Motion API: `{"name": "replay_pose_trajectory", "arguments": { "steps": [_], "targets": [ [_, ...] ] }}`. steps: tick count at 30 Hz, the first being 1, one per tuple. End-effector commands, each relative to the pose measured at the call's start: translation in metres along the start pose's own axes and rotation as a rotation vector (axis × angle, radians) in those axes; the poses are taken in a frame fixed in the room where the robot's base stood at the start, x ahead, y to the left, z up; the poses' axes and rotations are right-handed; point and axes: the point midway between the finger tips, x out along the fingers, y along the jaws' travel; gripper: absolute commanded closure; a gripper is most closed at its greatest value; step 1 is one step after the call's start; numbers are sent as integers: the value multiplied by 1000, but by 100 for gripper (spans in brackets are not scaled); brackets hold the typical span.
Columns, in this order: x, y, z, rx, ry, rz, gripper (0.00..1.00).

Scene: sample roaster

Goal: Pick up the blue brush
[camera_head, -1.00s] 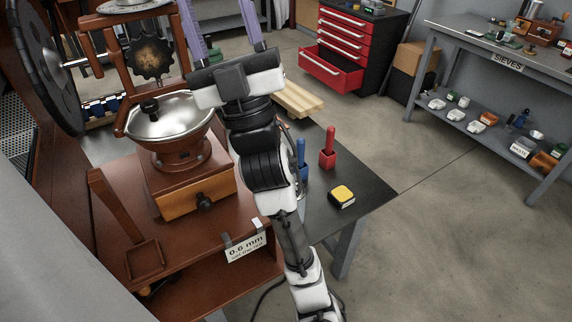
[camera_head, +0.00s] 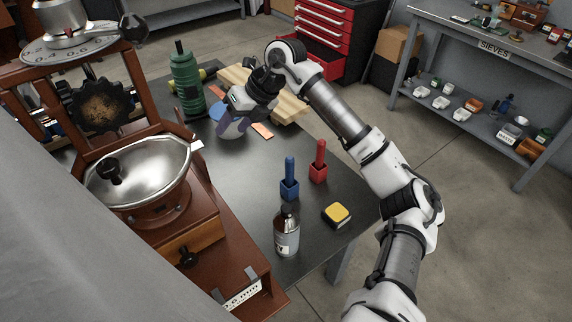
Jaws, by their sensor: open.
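The blue brush (camera_head: 290,168) stands upright on the dark table, its narrow handle up and a wider blue block-shaped part (camera_head: 289,190) below. I cannot tell whether that part is a holder or the brush's own base. My gripper (camera_head: 232,128), with purple fingers, is open over the table, to the left of and behind the blue brush and clear of it. A grey-blue rounded thing shows around its fingers; the fingers partly hide it, and I cannot tell whether they touch it.
A similar red brush (camera_head: 319,158) stands close to the right of the blue one. A brown bottle (camera_head: 287,236) and a yellow-topped block (camera_head: 337,213) are in front. A green ribbed flask (camera_head: 186,82) and a wooden slab stand behind. The grinder (camera_head: 140,170) is left.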

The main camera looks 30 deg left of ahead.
Motion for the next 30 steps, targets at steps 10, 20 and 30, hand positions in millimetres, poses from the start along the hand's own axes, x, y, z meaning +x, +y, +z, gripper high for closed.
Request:
{"name": "replay_pose_trajectory", "arguments": {
  "steps": [10,20,30],
  "targets": [
    [-40,-115,-65,189,354,-477,50],
    [7,-140,-89,194,364,-482,50],
    [32,-154,-100,193,362,-483,50]
  ]
}}
